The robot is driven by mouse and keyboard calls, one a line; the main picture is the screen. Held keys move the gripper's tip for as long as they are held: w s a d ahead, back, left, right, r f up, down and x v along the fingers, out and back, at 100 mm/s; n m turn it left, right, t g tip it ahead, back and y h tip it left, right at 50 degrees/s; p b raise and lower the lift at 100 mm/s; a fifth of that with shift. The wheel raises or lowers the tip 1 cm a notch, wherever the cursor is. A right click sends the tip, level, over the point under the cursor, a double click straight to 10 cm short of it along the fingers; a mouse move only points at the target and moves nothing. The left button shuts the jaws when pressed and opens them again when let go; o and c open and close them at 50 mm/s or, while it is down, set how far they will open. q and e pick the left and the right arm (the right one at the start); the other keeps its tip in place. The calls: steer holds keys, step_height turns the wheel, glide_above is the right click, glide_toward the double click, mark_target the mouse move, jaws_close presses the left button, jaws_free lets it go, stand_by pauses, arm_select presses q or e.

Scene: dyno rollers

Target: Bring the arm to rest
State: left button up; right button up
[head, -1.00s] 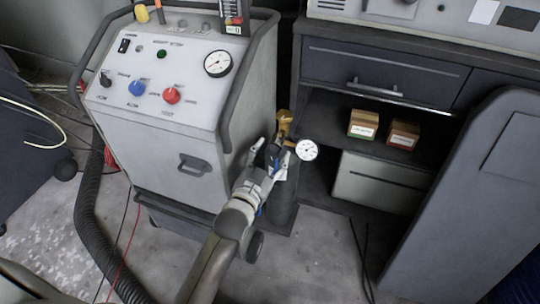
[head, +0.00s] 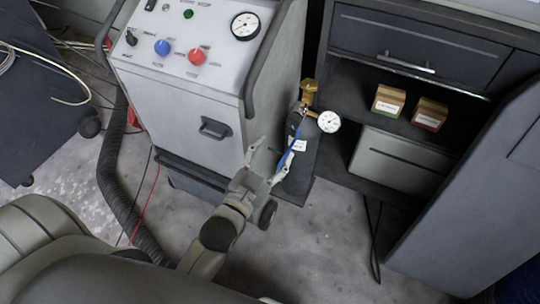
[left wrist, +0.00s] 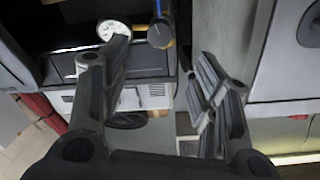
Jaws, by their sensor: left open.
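My left gripper (head: 273,158) is open and empty in the head view, with its fingers spread. It sits between the machine's right side and the dark gas bottle (head: 302,172), left of and overlapping the bottle in the picture; I cannot tell whether they touch. The bottle has a brass valve (head: 309,92) and a round white gauge (head: 329,121). In the left wrist view the two spread fingers (left wrist: 165,75) show nothing between their tips, and a white gauge (left wrist: 113,30) appears beyond the left finger. My right gripper is not in view.
A grey wheeled machine (head: 190,95) with knobs and a dial stands at the left, a thick black hose (head: 118,190) beside it. A dark cabinet (head: 420,45) with two small boxes (head: 388,103) on its shelf stands at the right. Open floor (head: 310,245) lies in front.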

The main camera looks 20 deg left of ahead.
arm_select(q)
steer(key=shift+s, duration=0.3)
stand_by(0.4)
steer(key=s+f+n+g, duration=0.1)
steer(key=s+f+g, duration=0.25)
steer(key=f, duration=0.65)
steer(key=s+f+g, duration=0.2)
steer(key=f+g, duration=0.3)
steer(key=f, duration=0.6)
steer(key=s+a+f+n+g+y, duration=0.15)
steer(key=s+f+g, duration=0.45)
steer(key=s+f, duration=0.6)
steer(key=s+a+f+g+p, duration=0.1)
steer(key=s+a+f+p, duration=0.1)
steer(key=s+p, duration=0.6)
steer(key=s+a+f+g+p, duration=0.1)
steer(key=s+a+f+p, duration=0.1)
steer(key=s+p, duration=0.7)
steer(key=s, duration=0.3)
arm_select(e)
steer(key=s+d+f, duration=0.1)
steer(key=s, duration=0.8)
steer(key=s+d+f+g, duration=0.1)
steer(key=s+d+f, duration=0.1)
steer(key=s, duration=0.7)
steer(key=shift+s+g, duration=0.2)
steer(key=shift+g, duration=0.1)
